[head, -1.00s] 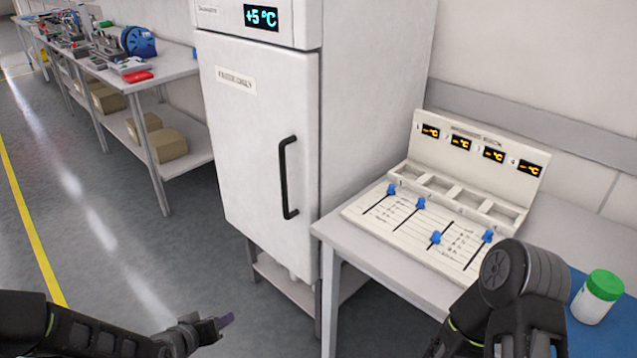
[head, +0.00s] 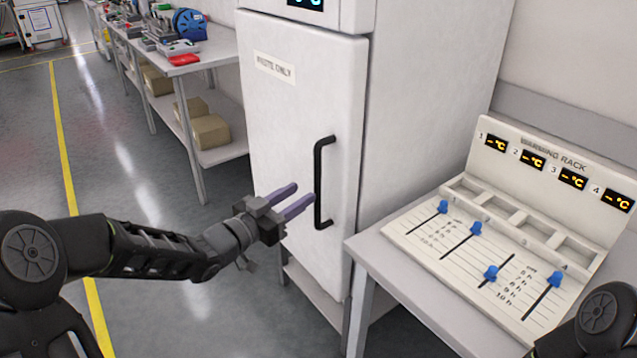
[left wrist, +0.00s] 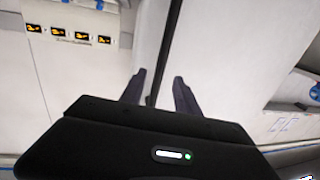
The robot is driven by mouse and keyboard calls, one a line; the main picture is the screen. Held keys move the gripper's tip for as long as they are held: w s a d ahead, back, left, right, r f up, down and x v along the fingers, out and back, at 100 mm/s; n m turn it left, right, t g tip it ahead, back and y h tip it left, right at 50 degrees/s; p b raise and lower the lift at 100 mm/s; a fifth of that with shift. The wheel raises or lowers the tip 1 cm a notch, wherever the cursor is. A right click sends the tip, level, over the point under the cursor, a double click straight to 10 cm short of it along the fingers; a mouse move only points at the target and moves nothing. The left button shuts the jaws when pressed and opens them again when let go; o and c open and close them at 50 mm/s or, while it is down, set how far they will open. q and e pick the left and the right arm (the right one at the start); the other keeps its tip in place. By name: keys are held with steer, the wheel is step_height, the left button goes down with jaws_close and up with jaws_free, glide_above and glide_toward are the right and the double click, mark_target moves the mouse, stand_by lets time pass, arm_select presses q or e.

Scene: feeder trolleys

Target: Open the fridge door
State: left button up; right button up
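The fridge (head: 415,110) stands in the middle of the head view with its white door (head: 290,100) shut. A black vertical bar handle (head: 318,185) sits near the door's right edge. My left gripper (head: 294,202) is open, its two purple-grey fingers pointing at the lower part of the handle. In the left wrist view the handle (left wrist: 167,55) runs between the two spread fingers (left wrist: 158,90); I cannot tell whether they touch it. Of my right arm only a dark link shows at the lower right of the head view; its gripper is out of sight.
A table (head: 385,290) right of the fridge bears the warming rack (head: 470,250) with blue sliders, close to the fridge front. A workbench (head: 215,55) with tools and boxes stands to the left. The floor before the fridge is clear.

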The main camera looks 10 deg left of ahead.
mark_target(315, 185)
arm_select(q)
steer(key=x, duration=0.7)
steer(key=shift+c, duration=0.2)
jaws_close()
stand_by(1.2)
